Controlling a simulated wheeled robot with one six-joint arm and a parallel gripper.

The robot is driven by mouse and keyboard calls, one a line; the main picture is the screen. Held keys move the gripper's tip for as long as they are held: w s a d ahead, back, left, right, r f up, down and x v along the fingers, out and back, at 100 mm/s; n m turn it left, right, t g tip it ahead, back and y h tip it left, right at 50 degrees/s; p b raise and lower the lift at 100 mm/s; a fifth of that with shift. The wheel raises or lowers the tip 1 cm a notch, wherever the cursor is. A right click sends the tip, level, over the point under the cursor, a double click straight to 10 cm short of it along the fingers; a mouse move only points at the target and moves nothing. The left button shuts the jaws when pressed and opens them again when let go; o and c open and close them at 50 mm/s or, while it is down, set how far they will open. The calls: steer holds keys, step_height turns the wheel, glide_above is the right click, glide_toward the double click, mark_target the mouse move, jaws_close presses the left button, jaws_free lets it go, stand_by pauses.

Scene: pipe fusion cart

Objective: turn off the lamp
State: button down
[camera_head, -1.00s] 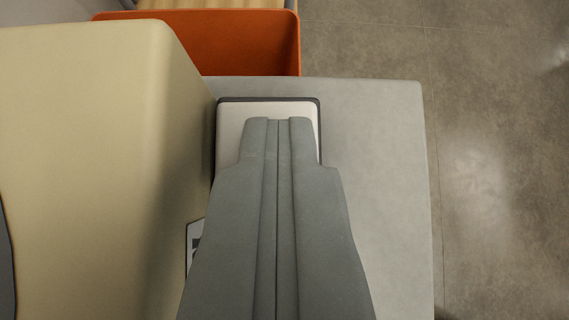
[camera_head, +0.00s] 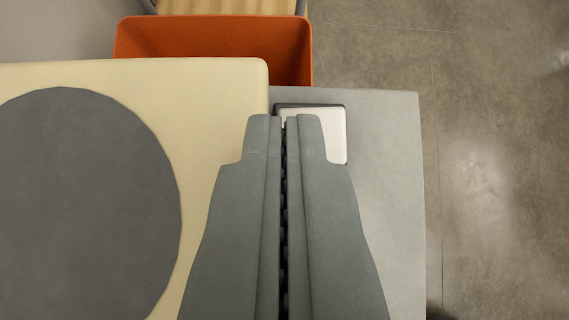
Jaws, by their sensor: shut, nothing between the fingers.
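A white rectangular plate in a dark frame (camera_head: 335,135) lies on the grey surface (camera_head: 385,200). It looks like a switch, but I cannot be sure. My gripper (camera_head: 284,121) is shut and empty, with a thin dark slit between its fingers. The fingertips overlap the left part of the plate and hide it. I cannot tell whether they touch it. No lamp can be clearly made out.
A cream block (camera_head: 215,90) with a large grey disc (camera_head: 90,200) fills the left side, close beside my gripper. An orange bin (camera_head: 215,38) stands behind, with a wooden surface (camera_head: 225,6) beyond it. Bare floor (camera_head: 490,150) lies to the right.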

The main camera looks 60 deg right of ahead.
steer(key=v, duration=0.8)
steer(key=shift+r, duration=0.3)
steer(key=shift+s, duration=0.2)
